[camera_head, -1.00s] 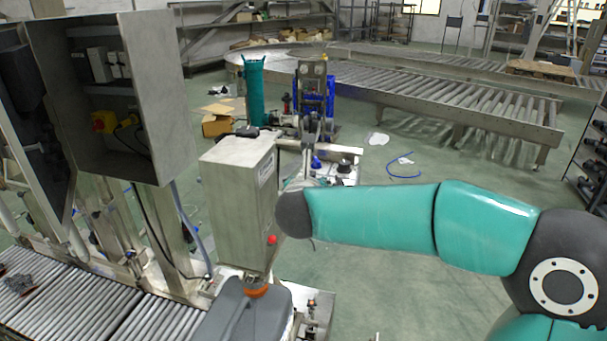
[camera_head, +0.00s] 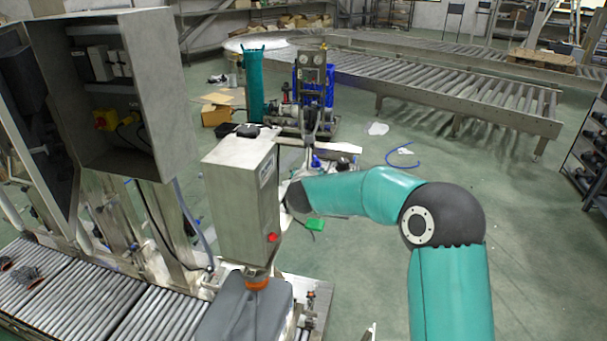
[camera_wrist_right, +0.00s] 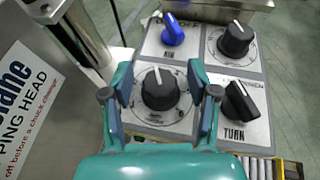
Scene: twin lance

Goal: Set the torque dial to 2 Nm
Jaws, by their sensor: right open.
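In the right wrist view a grey control panel (camera_wrist_right: 180,60) holds several knobs. A black dial (camera_wrist_right: 160,88) with a white pointer line and a printed scale ring sits between my right gripper's fingers. Its pointer points up, slightly left. A second black dial with a scale (camera_wrist_right: 235,40) is at the upper right. The print is too small to tell which is the torque dial. My right gripper (camera_wrist_right: 160,76) is open, its teal fingers either side of the nearer dial with visible gaps. In the head view the grey box hides the gripper. My left gripper is not in view.
A blue knob (camera_wrist_right: 173,30) and a black knob above the word TURN (camera_wrist_right: 240,101) flank the dial closely. A metal post (camera_wrist_right: 80,30) and a labelled plate (camera_wrist_right: 40,100) stand left. In the head view a grey box (camera_head: 240,200) stands beside my right wrist.

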